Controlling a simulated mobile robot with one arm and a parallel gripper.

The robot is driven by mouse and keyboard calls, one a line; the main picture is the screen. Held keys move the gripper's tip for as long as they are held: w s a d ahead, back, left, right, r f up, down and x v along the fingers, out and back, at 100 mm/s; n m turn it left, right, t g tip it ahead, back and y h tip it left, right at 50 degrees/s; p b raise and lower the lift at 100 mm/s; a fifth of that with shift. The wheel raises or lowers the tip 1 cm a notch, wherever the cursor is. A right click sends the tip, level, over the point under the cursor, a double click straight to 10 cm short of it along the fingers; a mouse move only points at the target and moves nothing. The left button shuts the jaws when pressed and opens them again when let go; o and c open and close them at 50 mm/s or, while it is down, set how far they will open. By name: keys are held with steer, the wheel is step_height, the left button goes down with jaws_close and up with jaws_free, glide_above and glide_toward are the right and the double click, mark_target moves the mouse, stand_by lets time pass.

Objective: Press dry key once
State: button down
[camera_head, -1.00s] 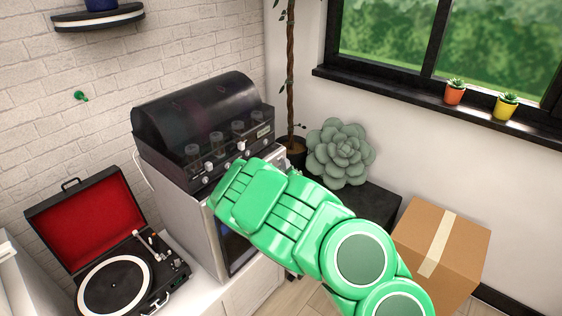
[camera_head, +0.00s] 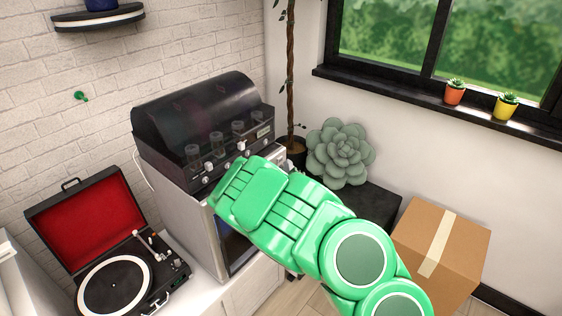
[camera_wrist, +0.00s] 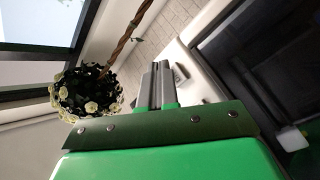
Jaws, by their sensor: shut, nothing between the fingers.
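My gripper (camera_wrist: 161,72) is shut and empty in the wrist view, its two grey fingers side by side and pointing at the pale front of an appliance. A small grey raised part (camera_wrist: 181,73) on that front is close to the right of the fingertips. It may be the dry key, but no label is readable, and I cannot tell whether the fingers touch anything. In the head view the silver-white appliance (camera_head: 190,205) stands on the white cabinet. My green arm covers much of its front and hides the fingertips.
A black unit with a smoked cover (camera_head: 195,110) and knobs sits on the appliance. An open red-lined record player (camera_head: 115,270) stands to the left. A cardboard box (camera_head: 455,240) and a grey-green succulent (camera_head: 341,152) are at the right.

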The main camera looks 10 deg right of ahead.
steer(key=s+d, duration=0.4)
stand_by(0.6)
steer(key=shift+d, duration=0.1)
stand_by(0.3)
steer(key=s+d+r+m+g+h, duration=0.4)
steer(key=s+d+r+m+g, duration=0.1)
steer(key=s+d+m+g, duration=0.25)
steer(key=s+a+r+g+y, duration=0.1)
steer(key=s+r+g, duration=0.3)
steer(key=s, duration=1.1)
steer(key=s+a+r+m+g+y, duration=0.1)
steer(key=s+a+r+g, duration=0.3)
steer(key=s, duration=1.2)
steer(key=s+a+r+m+g+y, duration=0.1)
steer(key=s+r+g, duration=0.3)
steer(key=s, duration=1.1)
steer(key=shift+s+a+r+g+y, duration=0.4)
steer(key=shift+a+g+y, duration=0.25)
steer(key=shift+a, duration=0.25)
